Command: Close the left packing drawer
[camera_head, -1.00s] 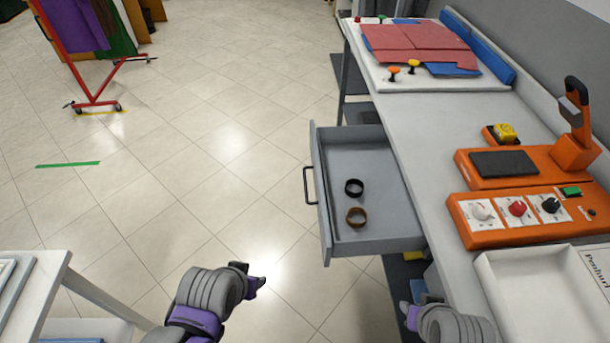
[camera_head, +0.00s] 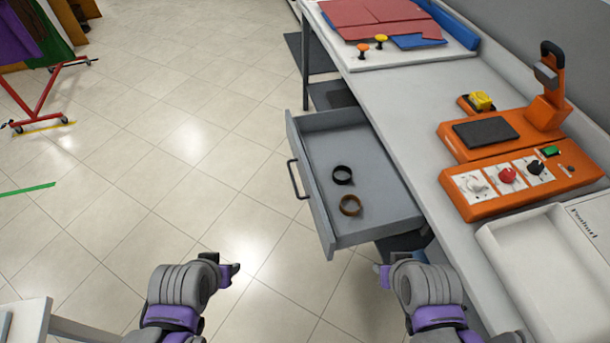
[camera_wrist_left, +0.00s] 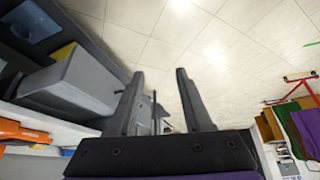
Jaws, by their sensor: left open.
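The grey packing drawer (camera_head: 372,210) stands pulled out from under the counter in the head view. Its dark bar handle (camera_head: 297,179) is on the front panel at left. A black ring (camera_head: 342,175) and a brown ring (camera_head: 350,205) lie inside. My left gripper (camera_head: 232,272) is in front of the drawer, lower left of it and apart from it. In the left wrist view, its two fingers (camera_wrist_left: 160,95) are spread with nothing between them, and the drawer (camera_wrist_left: 75,85) is to their left. My right gripper (camera_head: 380,274) is below the drawer's near side; its fingers are not clear.
The counter (camera_head: 400,110) runs along the right, with an orange control panel (camera_head: 520,183) and a white tray (camera_head: 535,265). A light table corner (camera_head: 30,315) is at lower left. A red rack (camera_head: 45,95) stands far left. The floor left of the drawer is clear.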

